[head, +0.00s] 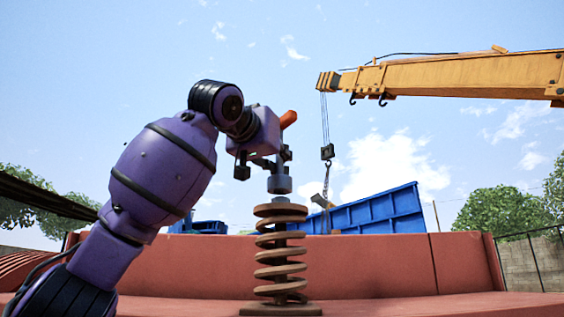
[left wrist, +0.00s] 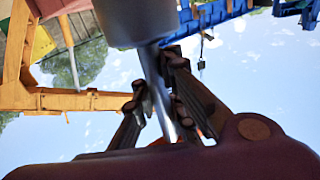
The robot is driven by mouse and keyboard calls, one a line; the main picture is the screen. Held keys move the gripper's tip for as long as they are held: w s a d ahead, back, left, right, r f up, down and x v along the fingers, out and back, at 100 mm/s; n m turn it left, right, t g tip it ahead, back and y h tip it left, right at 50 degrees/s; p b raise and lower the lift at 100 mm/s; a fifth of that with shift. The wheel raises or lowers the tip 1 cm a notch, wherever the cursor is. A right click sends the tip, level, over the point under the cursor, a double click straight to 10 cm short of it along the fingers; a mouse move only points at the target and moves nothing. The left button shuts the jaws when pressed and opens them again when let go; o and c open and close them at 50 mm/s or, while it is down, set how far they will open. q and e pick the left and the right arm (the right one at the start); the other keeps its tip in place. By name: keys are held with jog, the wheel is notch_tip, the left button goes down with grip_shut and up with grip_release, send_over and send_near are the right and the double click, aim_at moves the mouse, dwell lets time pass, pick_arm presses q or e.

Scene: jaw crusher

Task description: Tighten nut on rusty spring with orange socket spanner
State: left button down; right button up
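The rusty spring (head: 279,253) stands upright on a flat base, with a round plate on top. The orange socket spanner shows its orange handle end (head: 288,119) above my left gripper (head: 264,160) and its grey socket (head: 280,184) below it. The socket is directly over the spring's top end; the nut cannot be made out there. In the left wrist view the grey socket (left wrist: 135,20) and metal shaft (left wrist: 158,95) show, with the fingers of my left gripper (left wrist: 157,93) closed around the shaft. My right gripper is in neither view.
A red-brown machine wall (head: 380,266) runs behind the spring. A blue container (head: 375,212) stands beyond it. A yellow crane boom (head: 450,76) with a hanging hook (head: 327,153) is at upper right. Open sky surrounds the gripper.

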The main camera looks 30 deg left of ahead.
pick_arm(q)
jog(key=shift+r, duration=1.1)
jog(key=shift+s, duration=0.1)
